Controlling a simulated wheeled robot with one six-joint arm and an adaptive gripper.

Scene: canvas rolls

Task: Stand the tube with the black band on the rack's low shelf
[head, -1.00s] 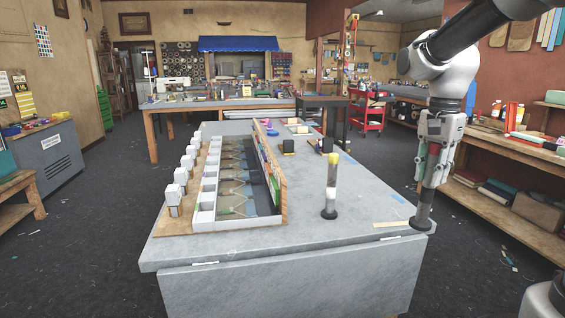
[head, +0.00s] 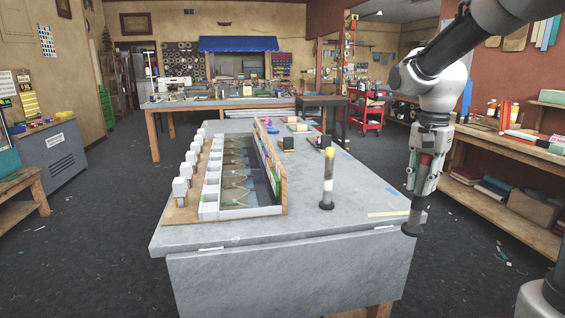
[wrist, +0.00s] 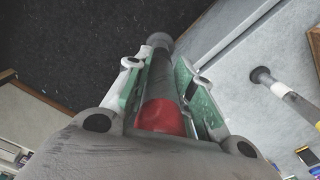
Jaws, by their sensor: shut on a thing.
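My gripper (head: 419,186) is shut on a grey tube (head: 412,228) by the table's front right corner. In the wrist view the held tube (wrist: 163,80) runs between the fingers, with a red part near the palm and a dark, wider far end. I cannot pick out the rack for certain.
The grey table (head: 350,215) holds a long compartmented tray (head: 262,211) on its left and small boxes (head: 287,143) at the back. A wooden shelf unit (head: 520,215) with boxes stands at the right. Dark floor lies open between table and shelves.

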